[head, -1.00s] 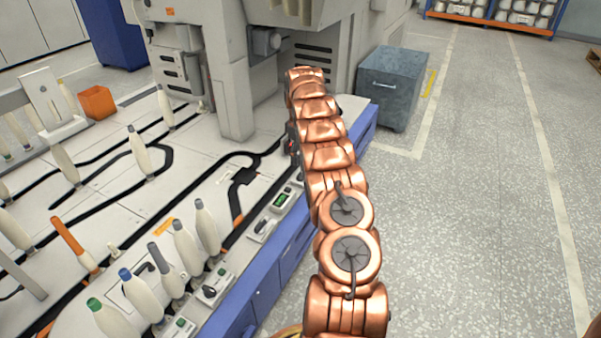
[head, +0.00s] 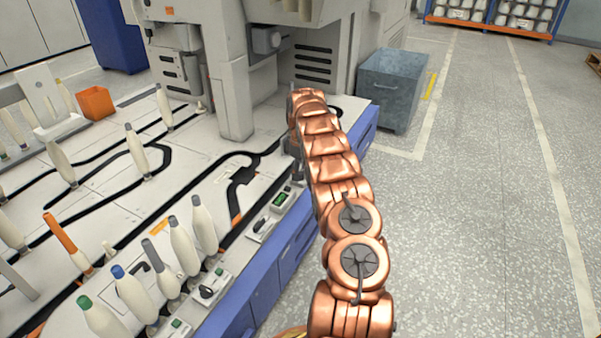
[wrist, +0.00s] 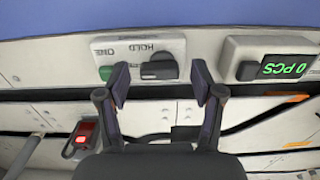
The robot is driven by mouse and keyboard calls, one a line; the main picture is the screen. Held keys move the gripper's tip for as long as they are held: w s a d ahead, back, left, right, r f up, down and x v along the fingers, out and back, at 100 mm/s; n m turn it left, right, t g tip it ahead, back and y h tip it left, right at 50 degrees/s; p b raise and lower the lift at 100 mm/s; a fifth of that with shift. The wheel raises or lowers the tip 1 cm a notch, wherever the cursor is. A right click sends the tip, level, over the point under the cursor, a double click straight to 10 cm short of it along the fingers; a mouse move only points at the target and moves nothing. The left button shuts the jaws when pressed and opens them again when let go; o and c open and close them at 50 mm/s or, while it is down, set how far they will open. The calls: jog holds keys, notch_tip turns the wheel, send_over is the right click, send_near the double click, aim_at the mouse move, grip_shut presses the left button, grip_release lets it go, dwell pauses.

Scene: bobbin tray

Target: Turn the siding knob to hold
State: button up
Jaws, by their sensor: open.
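A black knob (wrist: 158,67) sits on a pale panel (wrist: 174,44) in the wrist view. The words HOLD and ONE show upside down on this panel, and a green button (wrist: 105,73) is at its left end. My gripper (wrist: 163,84) is open, one finger to the left of the knob and the other to its right. I cannot tell whether the fingers touch the knob or which word it points to.
A counter box (wrist: 270,42) reading 0 PCS stands right of the panel. A red-lit switch (wrist: 85,133) is at lower left. In the head view, several bobbins (head: 133,292) stand on the white machine deck. A grey bin (head: 392,88) and open floor lie to the right.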

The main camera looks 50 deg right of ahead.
jog(key=c, duration=1.1)
jog(key=shift+c, duration=0.2)
